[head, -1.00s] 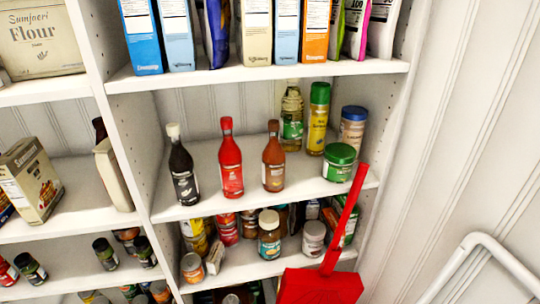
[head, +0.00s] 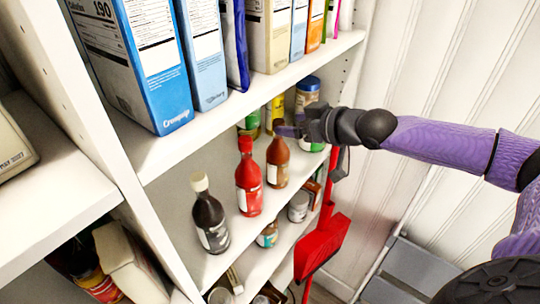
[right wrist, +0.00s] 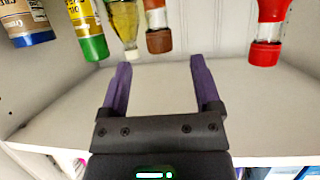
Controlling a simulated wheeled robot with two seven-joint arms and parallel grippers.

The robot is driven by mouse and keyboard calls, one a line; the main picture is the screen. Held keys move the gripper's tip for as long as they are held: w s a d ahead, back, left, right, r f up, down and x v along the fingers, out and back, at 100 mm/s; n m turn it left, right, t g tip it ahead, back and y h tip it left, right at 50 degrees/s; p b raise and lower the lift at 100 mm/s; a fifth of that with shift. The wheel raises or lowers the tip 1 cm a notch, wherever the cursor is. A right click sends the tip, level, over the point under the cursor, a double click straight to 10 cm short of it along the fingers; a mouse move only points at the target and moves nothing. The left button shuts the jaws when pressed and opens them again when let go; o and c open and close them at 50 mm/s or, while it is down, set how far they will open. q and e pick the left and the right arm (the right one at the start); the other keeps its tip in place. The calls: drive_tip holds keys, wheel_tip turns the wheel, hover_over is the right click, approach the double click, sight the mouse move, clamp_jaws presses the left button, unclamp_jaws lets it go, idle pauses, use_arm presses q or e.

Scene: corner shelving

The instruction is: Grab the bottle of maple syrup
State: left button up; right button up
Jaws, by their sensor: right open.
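On the middle shelf in the head view stand a dark bottle with a cream cap (head: 210,222), a red bottle (head: 249,180) and a brown bottle (head: 278,163). Their labels are too small to read, so I cannot tell which is the maple syrup. My right gripper (head: 288,131) is open and empty, near the shelf's right end, beside and behind the brown bottle in the picture. In the right wrist view, which looks upside down, the brown bottle (right wrist: 158,38) lies beyond the open fingers (right wrist: 160,64), apart from them. My left gripper is not in view.
An oil bottle (right wrist: 125,22), a green-capped yellow bottle (right wrist: 88,30) and a blue-lidded jar (head: 307,92) crowd the shelf's right end. The upper shelf (head: 215,110) with boxes overhangs. A red dustpan (head: 322,243) stands in front at the right.

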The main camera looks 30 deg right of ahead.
sight(278, 154)
drive_tip(key=x, duration=0.7)
drive_tip(key=shift+d+f+p, duration=0.1)
drive_tip(key=shift+f+p, duration=0.1)
drive_tip(key=shift+p, duration=0.2)
drive_tip(key=shift+s+r, duration=0.1)
drive_tip(key=shift+s, duration=0.05)
drive_tip(key=shift+c, duration=1.6)
clamp_jaws()
